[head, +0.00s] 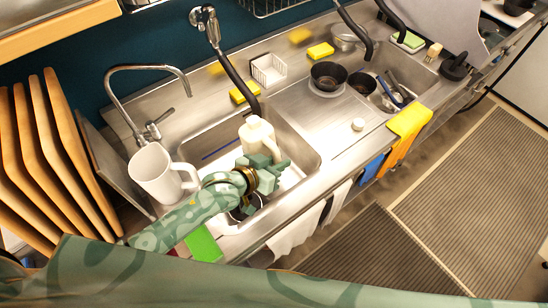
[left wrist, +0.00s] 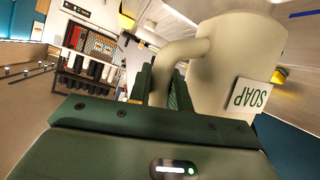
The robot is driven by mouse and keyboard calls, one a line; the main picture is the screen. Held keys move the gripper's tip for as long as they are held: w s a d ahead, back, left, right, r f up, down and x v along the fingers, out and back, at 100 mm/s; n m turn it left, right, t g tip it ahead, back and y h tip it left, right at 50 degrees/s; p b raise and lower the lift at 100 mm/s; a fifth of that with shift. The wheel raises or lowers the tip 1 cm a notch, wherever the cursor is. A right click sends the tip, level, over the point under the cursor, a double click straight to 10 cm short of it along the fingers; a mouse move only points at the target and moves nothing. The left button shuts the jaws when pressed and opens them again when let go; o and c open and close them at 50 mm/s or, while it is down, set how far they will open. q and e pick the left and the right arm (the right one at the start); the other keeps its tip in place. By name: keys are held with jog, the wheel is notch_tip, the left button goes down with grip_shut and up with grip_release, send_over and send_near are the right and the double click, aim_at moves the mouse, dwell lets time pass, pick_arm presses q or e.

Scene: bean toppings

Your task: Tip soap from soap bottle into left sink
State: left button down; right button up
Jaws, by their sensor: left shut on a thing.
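The cream soap bottle (head: 258,136) is held over the left sink (head: 303,151) in the head view. My left gripper (head: 268,172) is shut on its handle. In the left wrist view the bottle (left wrist: 237,60) fills the upper right, with its SOAP label upside down and its handle between the fingers of my left gripper (left wrist: 168,88). The bottle's mouth and any soap flow are not clear to see. A dark round item (head: 243,208) lies in the sink, partly hidden by my left arm. My right gripper is in neither view.
A white pitcher (head: 155,173) stands at the sink's left edge, close to my left arm. A faucet (head: 150,68) arches behind it. Dark bowls (head: 328,74) stand near the right sink. Wooden boards (head: 50,150) stand at the left.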

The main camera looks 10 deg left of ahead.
pick_arm(q)
jog(key=shift+s+d+r+n+g+h+b, duration=0.2)
jog(key=shift+n+g+h+b, duration=0.55)
jog(key=shift+n+b, duration=0.6)
jog(key=shift+s+d+r+n+g+h+b, duration=0.15)
jog(key=shift+s+d+n+g+h+b, duration=0.25)
jog(key=shift+n+h+b, duration=0.7)
jog(key=shift+s+d+r+n+g+h+b, duration=0.15)
jog(key=shift+n+g+h+b, duration=0.5)
jog(key=shift+n+b, duration=0.9)
